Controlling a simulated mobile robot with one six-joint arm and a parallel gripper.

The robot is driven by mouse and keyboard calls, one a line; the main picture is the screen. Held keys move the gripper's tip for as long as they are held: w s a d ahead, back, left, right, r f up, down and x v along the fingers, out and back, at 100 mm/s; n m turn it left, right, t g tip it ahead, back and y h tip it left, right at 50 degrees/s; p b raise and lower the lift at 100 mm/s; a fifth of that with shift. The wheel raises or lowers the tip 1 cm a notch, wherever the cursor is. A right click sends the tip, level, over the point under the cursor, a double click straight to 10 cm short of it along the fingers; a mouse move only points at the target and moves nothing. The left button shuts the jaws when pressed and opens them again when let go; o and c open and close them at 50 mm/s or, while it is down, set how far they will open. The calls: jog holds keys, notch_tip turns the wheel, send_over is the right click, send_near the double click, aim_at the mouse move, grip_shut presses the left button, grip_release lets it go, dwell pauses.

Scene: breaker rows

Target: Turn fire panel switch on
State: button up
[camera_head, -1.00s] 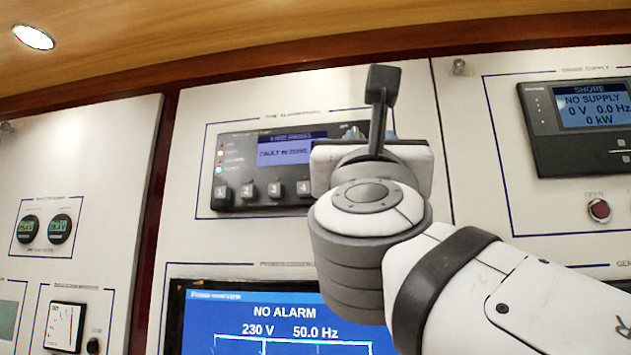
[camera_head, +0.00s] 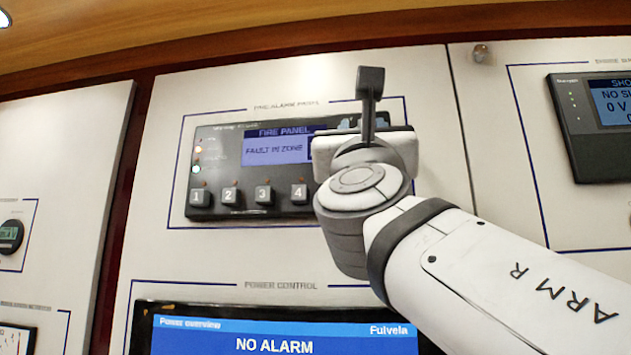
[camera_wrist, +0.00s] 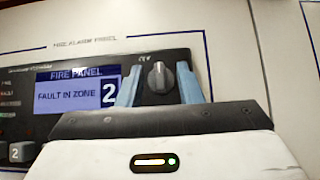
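The fire panel (camera_head: 225,148) is a dark unit on the white wall, with a blue screen reading "FAULT IN ZONE" and several numbered buttons below. In the wrist view its screen (camera_wrist: 68,96) reads "FAULT IN ZONE 2". The fire panel switch (camera_wrist: 158,78) is a grey rotary knob right of the screen, its pale mark near the top. My gripper (camera_wrist: 159,76) is open, its two bluish fingers on either side of the knob in the picture. I cannot tell whether they touch it. In the head view my wrist hides the knob.
Below, the power control screen (camera_head: 275,345) reads "NO ALARM". The shore supply unit (camera_head: 590,125) is on the right panel. A dark gap separates the left wall panel (camera_head: 65,180) from this one. The wall around the fire panel is flat.

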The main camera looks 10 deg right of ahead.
jog(key=shift+w+d+r, duration=0.15)
jog(key=shift+w+r, duration=0.15)
jog(key=shift+r, duration=0.2)
